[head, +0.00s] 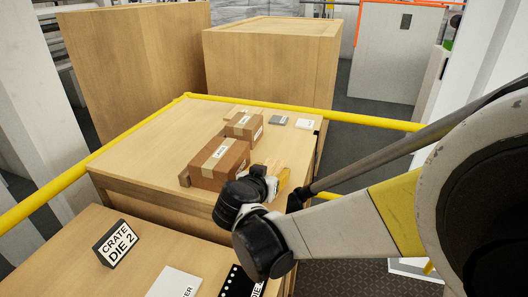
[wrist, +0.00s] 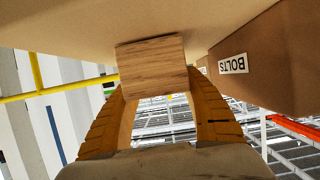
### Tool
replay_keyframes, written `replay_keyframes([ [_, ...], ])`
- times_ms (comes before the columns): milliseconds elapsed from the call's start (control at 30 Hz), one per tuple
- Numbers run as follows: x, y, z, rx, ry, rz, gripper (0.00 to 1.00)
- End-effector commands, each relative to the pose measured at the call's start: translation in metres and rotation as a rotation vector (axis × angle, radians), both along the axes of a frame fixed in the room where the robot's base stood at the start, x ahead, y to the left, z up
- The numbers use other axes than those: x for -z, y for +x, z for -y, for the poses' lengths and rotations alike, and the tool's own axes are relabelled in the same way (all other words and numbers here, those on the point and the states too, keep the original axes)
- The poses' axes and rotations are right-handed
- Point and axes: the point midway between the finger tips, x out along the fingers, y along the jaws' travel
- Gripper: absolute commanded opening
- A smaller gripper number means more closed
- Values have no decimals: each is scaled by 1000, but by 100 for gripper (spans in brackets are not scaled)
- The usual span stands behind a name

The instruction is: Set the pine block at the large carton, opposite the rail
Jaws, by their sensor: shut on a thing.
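In the wrist view, my gripper (wrist: 155,105) is shut on the pine block (wrist: 152,65), a light wooden block with visible grain. The block is close to the pale wooden surface at the top of that view; I cannot tell whether it touches. The large carton (head: 222,160) stands on the wooden crate top in the head view. Its side with a BOLTS label (wrist: 233,63) shows upside down in the wrist view, with a gap to the block. In the head view, my gripper (head: 281,181) is right of the carton, its wrist hiding the block. The yellow rail (head: 130,135) runs along the crate's left and back.
A smaller carton (head: 244,126) stands behind the large one. A small brownish piece (head: 184,178) is at its left side. A grey item (head: 278,120) and a white item (head: 304,124) lie at the back right. A CRATE DIE 2 sign (head: 116,243) stands on the nearer crate.

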Motion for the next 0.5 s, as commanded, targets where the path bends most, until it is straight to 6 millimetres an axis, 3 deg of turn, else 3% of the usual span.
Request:
replay_keyframes([
  [67, 4, 0, 0, 0, 0, 0, 16],
  [100, 3, 0, 0, 0, 0, 0, 61],
  [133, 3, 0, 0, 0, 0, 0, 71],
  [500, -1, 0, 0, 0, 0, 0, 73],
])
